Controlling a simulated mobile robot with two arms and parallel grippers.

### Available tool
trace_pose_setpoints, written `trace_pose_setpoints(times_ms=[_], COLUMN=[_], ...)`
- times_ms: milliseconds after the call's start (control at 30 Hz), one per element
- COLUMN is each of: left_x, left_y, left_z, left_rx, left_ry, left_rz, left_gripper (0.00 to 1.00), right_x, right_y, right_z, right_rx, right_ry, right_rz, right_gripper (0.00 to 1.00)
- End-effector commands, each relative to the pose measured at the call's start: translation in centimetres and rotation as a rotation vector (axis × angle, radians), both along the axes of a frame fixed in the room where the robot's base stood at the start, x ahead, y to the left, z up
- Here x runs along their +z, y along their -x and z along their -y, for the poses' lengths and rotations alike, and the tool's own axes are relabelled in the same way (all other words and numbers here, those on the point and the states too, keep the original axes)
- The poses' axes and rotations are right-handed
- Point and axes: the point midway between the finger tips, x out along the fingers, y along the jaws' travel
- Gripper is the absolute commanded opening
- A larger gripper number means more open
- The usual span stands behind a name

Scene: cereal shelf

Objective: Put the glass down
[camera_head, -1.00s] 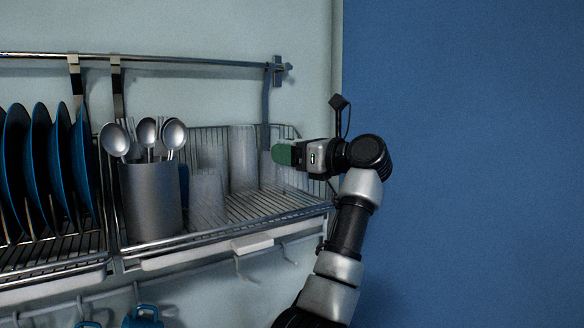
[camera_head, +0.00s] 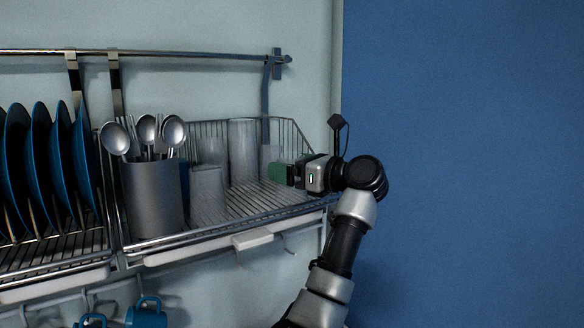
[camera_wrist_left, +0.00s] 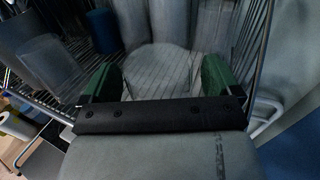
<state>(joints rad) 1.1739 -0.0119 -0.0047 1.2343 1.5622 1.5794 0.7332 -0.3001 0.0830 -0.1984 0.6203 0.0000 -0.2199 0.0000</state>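My left gripper (camera_head: 280,174), with green fingers, is at the right end of the wire rack (camera_head: 250,226), low over its floor. In the left wrist view my left gripper (camera_wrist_left: 161,78) has its fingers well apart, with a clear glass (camera_wrist_left: 160,62) between them. The glass is see-through, and rack wires show through it. Whether the fingers press on it, or whether it rests on the rack, is hard to tell. In the head view the near finger and the gripper body hide most of that spot. My right gripper is in neither view.
Other clear glasses stand in the rack, a tall one (camera_head: 243,150) at the back and a short one (camera_head: 207,195) in front. A metal cutlery holder (camera_head: 152,200) and blue plates (camera_head: 40,160) are to the left. The blue wall (camera_head: 465,160) is at the right.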

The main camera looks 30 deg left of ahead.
Motion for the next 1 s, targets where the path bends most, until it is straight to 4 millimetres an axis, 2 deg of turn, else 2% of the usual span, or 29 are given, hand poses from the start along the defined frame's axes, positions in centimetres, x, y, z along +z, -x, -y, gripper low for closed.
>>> trace_pose_setpoints(times_ms=[300,467,800,1000], left_x=[0.3,-0.2,-0.1,0.2], left_y=[0.0,0.0,0.0,0.0], left_z=[0.2,2.8,9.9,11.7], left_rx=[0.000,-0.005,-0.004,0.000], left_ry=[-0.001,0.000,0.000,0.000], left_rz=[0.000,0.002,0.000,0.001], left_gripper=[0.92,0.92,0.92,0.92], right_x=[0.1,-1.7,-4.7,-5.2], right_y=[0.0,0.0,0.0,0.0], right_z=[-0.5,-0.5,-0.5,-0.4], right_rx=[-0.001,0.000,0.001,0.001], right_ry=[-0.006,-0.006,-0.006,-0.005], right_rz=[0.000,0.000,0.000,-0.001], right_gripper=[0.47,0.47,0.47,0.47])
